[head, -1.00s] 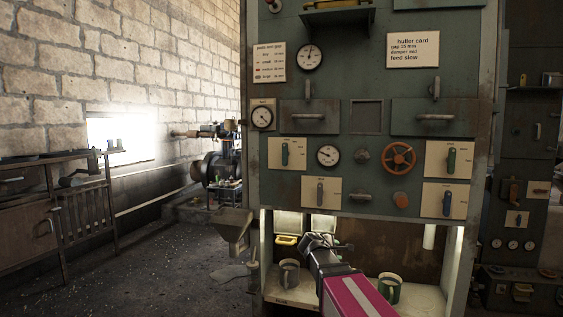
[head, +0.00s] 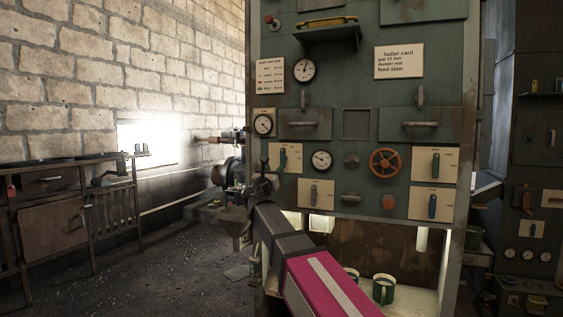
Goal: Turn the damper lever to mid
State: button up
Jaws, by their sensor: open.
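A green-grey machine panel (head: 350,135) carries several levers on cream plates. A green lever (head: 283,159) is at upper left, slightly tilted. A grey lever (head: 314,194) is below it, near upright. A dark green lever (head: 435,164) and a blue lever (head: 432,206) are at right. The plate labels are too small to read, so I cannot tell which is the damper lever. The huller card (head: 399,61) reads "damper mid". My gripper (head: 264,166) is open and appears empty, just left of the green lever in the picture; I see no contact.
An orange handwheel (head: 389,163), dials and drawer handles share the panel. Green mugs (head: 383,288) stand in the lit recess below. A workbench (head: 62,215) is at left, with open floor between.

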aim_at(282, 160)
jog(key=x, duration=0.9)
jog(key=shift+w, duration=0.1)
jog(key=shift+d, duration=0.1)
grip_shut()
